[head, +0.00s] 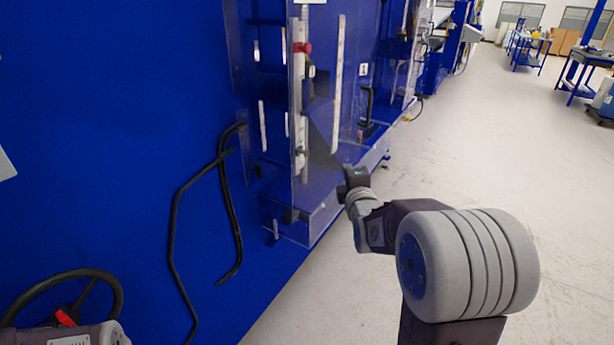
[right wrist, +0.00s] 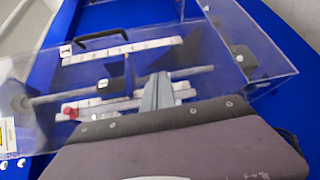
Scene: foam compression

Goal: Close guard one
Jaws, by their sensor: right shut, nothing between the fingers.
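Guard one is a clear panel (head: 350,90) on the blue machine, with a black handle (head: 369,104) and a small "1" label (head: 362,70). In the right wrist view the clear guard (right wrist: 225,35) stretches across the picture, with its black handle (right wrist: 108,37) at upper left. I cannot tell how far it is swung. My right gripper (head: 342,180) is beside the lower part of the guard, below and left of the handle. In the right wrist view my right gripper's fingers (right wrist: 157,92) are together and empty, apart from the handle. My left gripper is out of view.
The blue machine wall (head: 110,130) fills the left side, with black hoses (head: 178,230) hanging on it. A vertical rod (head: 301,110) with a red collar stands behind clear plastic. Open pale floor (head: 470,150) lies to the right, with blue tables (head: 530,48) far off.

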